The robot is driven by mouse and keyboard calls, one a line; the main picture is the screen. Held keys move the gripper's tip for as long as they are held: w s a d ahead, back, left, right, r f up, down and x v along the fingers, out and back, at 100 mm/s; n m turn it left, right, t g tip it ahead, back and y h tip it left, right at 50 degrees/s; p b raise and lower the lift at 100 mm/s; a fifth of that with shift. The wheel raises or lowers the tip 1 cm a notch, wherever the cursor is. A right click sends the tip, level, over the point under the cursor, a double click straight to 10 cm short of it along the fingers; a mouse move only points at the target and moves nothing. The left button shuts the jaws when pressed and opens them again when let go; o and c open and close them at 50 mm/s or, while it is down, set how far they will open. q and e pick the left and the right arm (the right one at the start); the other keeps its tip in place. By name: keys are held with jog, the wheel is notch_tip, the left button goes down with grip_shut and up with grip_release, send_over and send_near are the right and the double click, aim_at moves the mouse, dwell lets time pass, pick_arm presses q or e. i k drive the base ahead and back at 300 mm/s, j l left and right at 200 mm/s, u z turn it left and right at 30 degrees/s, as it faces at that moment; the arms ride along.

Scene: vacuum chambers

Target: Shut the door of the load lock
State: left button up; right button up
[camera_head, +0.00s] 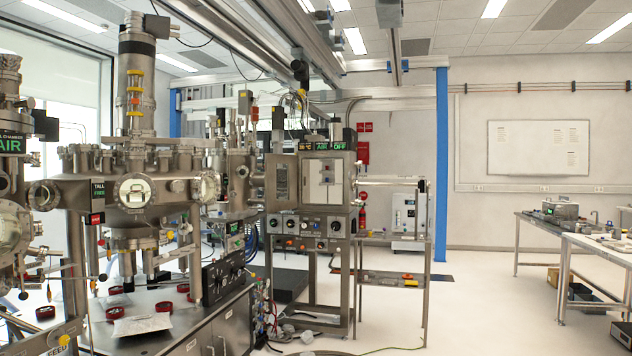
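The load lock (343,200) is a steel box on a stand near the middle of the view, with lit signs reading "AIR" and "OFF" on top. A grey door panel with a dark window (282,180) stands at the left side of the opening and appears swung open. Details of its hinge and latch are too small to tell. Neither of my grippers is in view.
A control panel with knobs (310,226) sits under the box. Steel chambers (135,190) and a low cabinet (180,318) fill the left. A small side table (392,278) stands to the right. Open floor (485,310) lies between it and the right benches (592,245). Cables lie on the floor.

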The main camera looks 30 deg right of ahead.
aim_at(271, 159)
jog(key=i+l+z, duration=0.15)
jog(key=i+z, duration=0.15)
jog(key=i, duration=0.2)
jog(key=i+z, duration=0.3)
jog(key=i, duration=1.25)
jog(key=i+l, duration=0.1)
jog(key=i, duration=1.5)
jog(key=i+l+u, duration=0.1)
jog(key=i+u, duration=0.15)
jog(key=i, duration=0.25)
jog(key=i+l+u, duration=0.25)
jog(key=i, duration=0.25)
jog(key=i+l+u, duration=0.25)
jog(key=i, duration=0.25)
